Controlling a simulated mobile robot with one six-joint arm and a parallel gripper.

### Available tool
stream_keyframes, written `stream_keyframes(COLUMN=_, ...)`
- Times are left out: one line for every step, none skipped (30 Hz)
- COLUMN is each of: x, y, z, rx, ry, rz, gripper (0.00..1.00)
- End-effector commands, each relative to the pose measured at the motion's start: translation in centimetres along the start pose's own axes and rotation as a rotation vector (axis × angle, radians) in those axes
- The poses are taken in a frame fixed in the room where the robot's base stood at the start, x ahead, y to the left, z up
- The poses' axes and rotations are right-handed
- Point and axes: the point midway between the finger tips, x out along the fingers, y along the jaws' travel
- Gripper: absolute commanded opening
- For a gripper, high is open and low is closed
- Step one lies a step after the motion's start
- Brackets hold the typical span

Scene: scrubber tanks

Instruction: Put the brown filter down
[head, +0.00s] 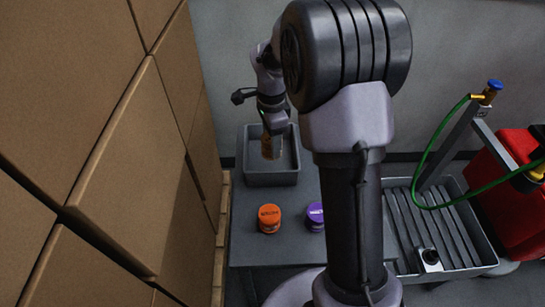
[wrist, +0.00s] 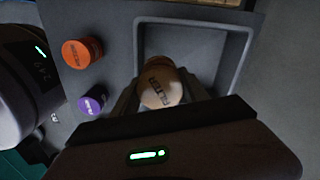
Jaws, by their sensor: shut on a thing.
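The brown filter (wrist: 160,85) is a tan-brown cylinder with dark lettering on its end. My gripper (wrist: 172,98) is shut on it, with a finger on each side. In the head view the filter (head: 267,147) hangs roughly upright below my gripper (head: 270,128), over or inside the grey tray (head: 271,181). Whether its bottom touches the tray floor I cannot tell. In the wrist view the tray (wrist: 205,50) lies behind the filter, and its visible floor is empty.
An orange-lidded jar (head: 269,218) and a purple-lidded jar (head: 315,217) stand on the grey table (head: 245,240) in front of the tray. Stacked cardboard boxes (head: 120,170) wall off the left. A ribbed basin (head: 452,235), green hose (head: 424,170) and red container (head: 508,180) are at right.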

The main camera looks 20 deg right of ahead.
Motion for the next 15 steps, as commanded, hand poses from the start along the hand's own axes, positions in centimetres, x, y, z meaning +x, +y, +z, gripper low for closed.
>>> stream_keyframes(x=-0.1, y=-0.6, z=-0.9, rx=0.13, ry=0.0, rz=0.0, gripper=0.0)
stream_keyframes(x=0.0, y=-0.9, z=-1.5, rx=0.214, ry=0.0, rz=0.001, gripper=0.0)
stream_keyframes(x=-0.1, y=-1.2, z=-2.1, rx=0.311, ry=0.0, rz=-0.001, gripper=0.0)
stream_keyframes(x=-0.1, y=-1.4, z=-2.4, rx=0.373, ry=0.0, rz=0.0, gripper=0.0)
stream_keyframes(x=-0.1, y=-1.6, z=-2.8, rx=0.428, ry=0.0, rz=0.0, gripper=0.0)
stream_keyframes(x=-0.1, y=-1.8, z=-3.1, rx=0.484, ry=0.0, rz=0.001, gripper=0.0)
stream_keyframes(x=-0.1, y=-1.9, z=-3.3, rx=0.517, ry=0.0, rz=0.0, gripper=0.0)
stream_keyframes(x=0.0, y=-2.0, z=-3.4, rx=0.539, ry=0.0, rz=0.0, gripper=0.0)
stream_keyframes(x=0.4, y=-2.0, z=-3.5, rx=0.559, ry=0.0, rz=0.001, gripper=0.0)
stream_keyframes(x=0.9, y=-2.0, z=-3.5, rx=0.565, ry=0.0, rz=0.001, gripper=0.0)
stream_keyframes(x=1.5, y=-2.0, z=-3.5, rx=0.568, ry=0.0, rz=0.003, gripper=0.0)
stream_keyframes(x=2.5, y=-2.0, z=-3.5, rx=0.568, ry=0.0, rz=0.003, gripper=0.0)
stream_keyframes(x=3.3, y=-2.0, z=-3.5, rx=0.568, ry=0.0, rz=0.004, gripper=0.0)
stream_keyframes(x=4.0, y=-2.0, z=-3.5, rx=0.567, ry=0.0, rz=0.003, gripper=0.0)
stream_keyframes(x=4.9, y=-2.0, z=-3.5, rx=0.566, ry=0.0, rz=0.003, gripper=0.0)
